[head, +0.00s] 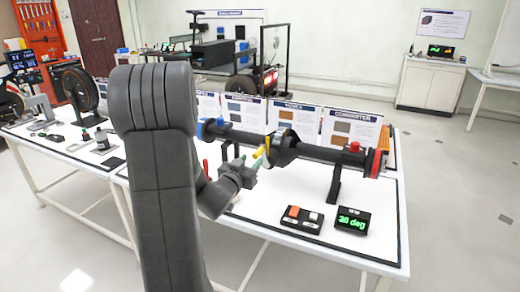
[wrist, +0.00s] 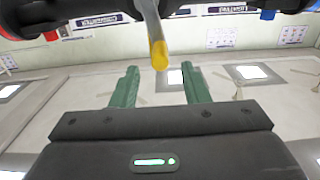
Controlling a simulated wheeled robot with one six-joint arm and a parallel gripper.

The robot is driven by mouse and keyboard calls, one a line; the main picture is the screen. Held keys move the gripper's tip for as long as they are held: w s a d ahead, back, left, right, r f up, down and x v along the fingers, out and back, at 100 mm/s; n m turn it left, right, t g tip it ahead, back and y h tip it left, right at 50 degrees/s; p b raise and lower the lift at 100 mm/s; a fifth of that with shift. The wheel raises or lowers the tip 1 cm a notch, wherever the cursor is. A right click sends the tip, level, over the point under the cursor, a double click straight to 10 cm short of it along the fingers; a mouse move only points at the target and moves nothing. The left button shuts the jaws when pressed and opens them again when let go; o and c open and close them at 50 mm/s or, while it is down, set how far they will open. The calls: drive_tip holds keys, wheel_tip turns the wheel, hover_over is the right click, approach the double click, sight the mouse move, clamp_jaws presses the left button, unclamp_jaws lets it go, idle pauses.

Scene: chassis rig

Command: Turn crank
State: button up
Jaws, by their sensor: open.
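The crank belongs to a long dark shaft assembly (head: 320,152) on the white table. Its handle (head: 261,152) has a yellow end and sits near the middle of the shaft. In the wrist view the crank handle (wrist: 158,50) hangs down from the top, its yellow tip just beyond and between my fingertips. My gripper (head: 253,163) is close in front of the handle. In the wrist view my gripper (wrist: 161,82) has its two green fingers apart with nothing between them. Contact with the handle does not show.
A display (head: 351,220) shows a green reading that looks like 20 deg. A button box (head: 301,219) stands beside it. Information boards (head: 293,117) stand behind the shaft. A support post (head: 335,182) rises below its right part.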

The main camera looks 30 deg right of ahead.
sight(261, 148)
drive_tip(key=p+x, duration=0.1)
drive_tip(key=x, duration=0.8)
clamp_jaws()
